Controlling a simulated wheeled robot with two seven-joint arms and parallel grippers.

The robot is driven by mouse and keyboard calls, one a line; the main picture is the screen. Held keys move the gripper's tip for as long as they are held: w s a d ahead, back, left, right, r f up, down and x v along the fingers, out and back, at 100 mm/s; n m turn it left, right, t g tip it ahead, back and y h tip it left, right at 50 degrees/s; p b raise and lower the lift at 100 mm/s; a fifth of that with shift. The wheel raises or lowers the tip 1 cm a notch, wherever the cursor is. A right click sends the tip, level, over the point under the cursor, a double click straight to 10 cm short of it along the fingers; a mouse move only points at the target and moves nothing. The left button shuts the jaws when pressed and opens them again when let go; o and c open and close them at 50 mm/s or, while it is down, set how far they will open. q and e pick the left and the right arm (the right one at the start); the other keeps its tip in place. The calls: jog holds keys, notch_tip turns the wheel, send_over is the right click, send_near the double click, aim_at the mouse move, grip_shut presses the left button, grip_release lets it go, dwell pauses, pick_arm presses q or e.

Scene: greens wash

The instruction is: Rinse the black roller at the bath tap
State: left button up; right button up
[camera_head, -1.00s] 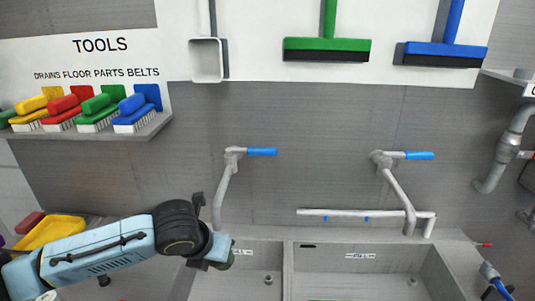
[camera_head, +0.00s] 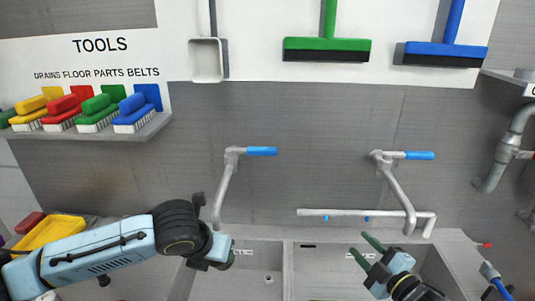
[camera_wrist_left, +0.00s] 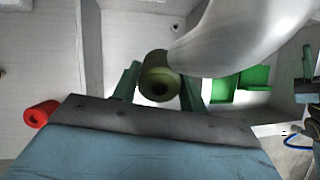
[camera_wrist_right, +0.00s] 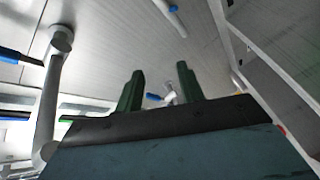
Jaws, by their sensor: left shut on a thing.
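A dark, olive-tinted roller (camera_wrist_left: 158,78) with a hole in its end sits between the green fingers of my left gripper (camera_wrist_left: 160,84), which is shut on it. In the head view the left gripper (camera_head: 222,256) is over the left basin, beside the left tap (camera_head: 224,190); the roller is hidden there. A large grey pipe (camera_wrist_left: 235,38) passes close to the roller in the left wrist view; I cannot tell if they touch. No water is visible. My right gripper (camera_head: 365,250) is open and empty over the right basin, below the right tap (camera_head: 396,186).
Both taps have blue levers. A horizontal pipe (camera_head: 345,213) runs behind the right basin (camera_head: 310,262). A red roller (camera_wrist_left: 40,113) and green pieces (camera_wrist_left: 240,84) show in the left wrist view. A yellow tray (camera_head: 55,231) is at left.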

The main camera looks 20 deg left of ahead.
jog(key=s+a+n+g+y, duration=0.25)
jog(key=s+a+n, duration=0.25)
jog(key=a, duration=0.4)
jog(key=n+g+y, duration=0.1)
jog(key=n, duration=0.4)
send_near(268, 153)
jog(key=shift+m, duration=0.3)
jog(key=shift+x, duration=5.05)
grip_shut()
